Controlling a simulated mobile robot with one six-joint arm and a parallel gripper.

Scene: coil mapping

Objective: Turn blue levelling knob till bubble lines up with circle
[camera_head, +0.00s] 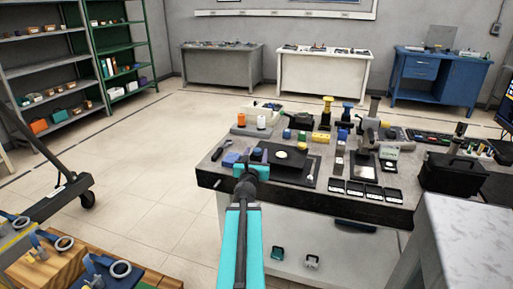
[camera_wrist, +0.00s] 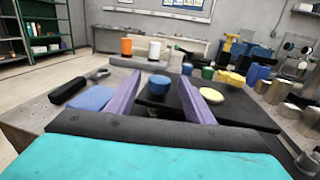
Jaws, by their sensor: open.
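The blue levelling knob (camera_wrist: 158,84) is a short round cylinder on a black plate (camera_wrist: 235,108). In the head view the knob (camera_head: 258,152) shows just beyond my gripper (camera_head: 247,170). My gripper (camera_wrist: 160,79) is open in the wrist view, its two purple fingers pointing forward. The knob appears in the gap between them; I cannot tell whether it is between the tips or just past them. A pale yellow round disc (camera_wrist: 210,91), perhaps the level, lies on the plate right of the knob. It also shows in the head view (camera_head: 281,154). No bubble or circle can be made out.
A flat blue piece (camera_wrist: 91,98) and a black block (camera_wrist: 67,90) lie left of the fingers. Orange (camera_wrist: 126,47) and white (camera_wrist: 154,50) cylinders stand behind. The bench (camera_head: 215,182) is crowded on the right, with several black trays along its front.

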